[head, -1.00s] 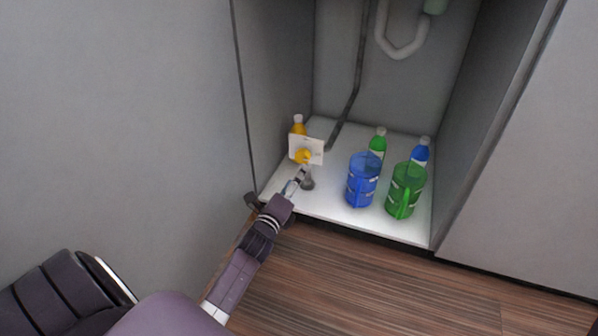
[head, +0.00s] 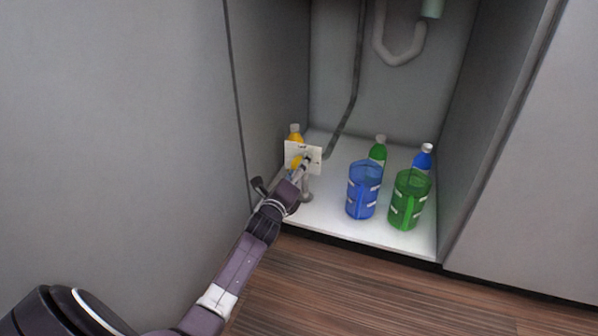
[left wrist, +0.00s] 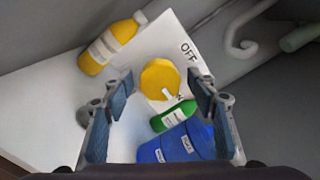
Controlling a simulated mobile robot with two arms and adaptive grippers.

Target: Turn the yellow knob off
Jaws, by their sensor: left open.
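The yellow knob (head: 296,162) is on the front of a white plate (head: 290,148) on a grey stand in the cabinet. In the left wrist view the knob (left wrist: 160,78) is round with a small white pointer at its lower right, pointing away from the word OFF on the plate (left wrist: 174,42). My left gripper (left wrist: 163,84) is open, with one finger on each side of the knob and gaps visible. In the head view this gripper (head: 303,167) partly covers the knob. My right gripper is out of view.
A yellow bottle (head: 294,135) stands behind the plate.

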